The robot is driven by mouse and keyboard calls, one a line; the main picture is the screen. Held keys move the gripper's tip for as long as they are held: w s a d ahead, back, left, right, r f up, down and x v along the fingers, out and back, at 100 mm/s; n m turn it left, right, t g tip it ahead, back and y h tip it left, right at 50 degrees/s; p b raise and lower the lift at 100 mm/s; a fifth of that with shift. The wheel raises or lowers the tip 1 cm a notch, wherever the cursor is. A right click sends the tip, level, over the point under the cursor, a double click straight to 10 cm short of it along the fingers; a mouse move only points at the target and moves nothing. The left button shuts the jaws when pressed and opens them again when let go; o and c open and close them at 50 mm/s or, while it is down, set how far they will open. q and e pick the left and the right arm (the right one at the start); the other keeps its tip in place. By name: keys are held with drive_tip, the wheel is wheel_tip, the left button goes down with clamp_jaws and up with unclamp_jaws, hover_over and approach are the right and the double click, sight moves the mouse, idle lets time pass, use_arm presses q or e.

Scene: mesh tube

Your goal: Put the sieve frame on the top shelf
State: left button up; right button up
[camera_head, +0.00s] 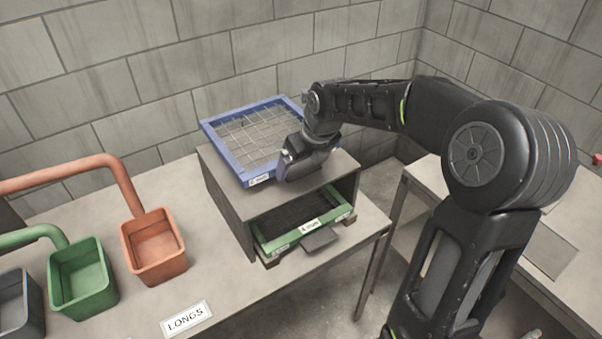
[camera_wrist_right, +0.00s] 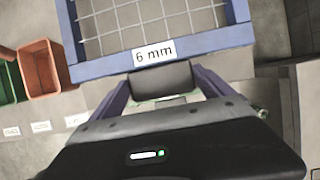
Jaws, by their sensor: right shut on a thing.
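The blue sieve frame (camera_head: 228,164) has a wire mesh and a "6 mm" label. It is over the top of the grey two-level shelf unit (camera_head: 225,200), with its far left part reaching past the top. I cannot tell whether it touches the top. In the right wrist view the frame's front bar (camera_wrist_right: 205,40) shows close, with a dark handle tab (camera_wrist_right: 160,80) below the label. My right gripper (camera_head: 292,163) is at the frame's front right and is shut on this tab. My left gripper is out of view.
A green-edged sieve (camera_head: 284,243) with a dark handle sits in the lower opening. Orange (camera_head: 153,262), green (camera_head: 83,290) and grey (camera_head: 18,310) bins under chutes stand at left. A "LONGS" card (camera_head: 187,318) lies in front. The block wall is close behind.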

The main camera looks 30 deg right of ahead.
drive_tip(key=shift+f, duration=1.75)
drive_tip(key=o, duration=1.8)
drive_tip(key=shift+s+f, duration=0.1)
drive_tip(key=shift+f, duration=0.05)
drive_tip(key=shift+s+r, duration=0.1)
drive_tip(key=shift+r, duration=0.4)
drive_tip(key=v, duration=1.1)
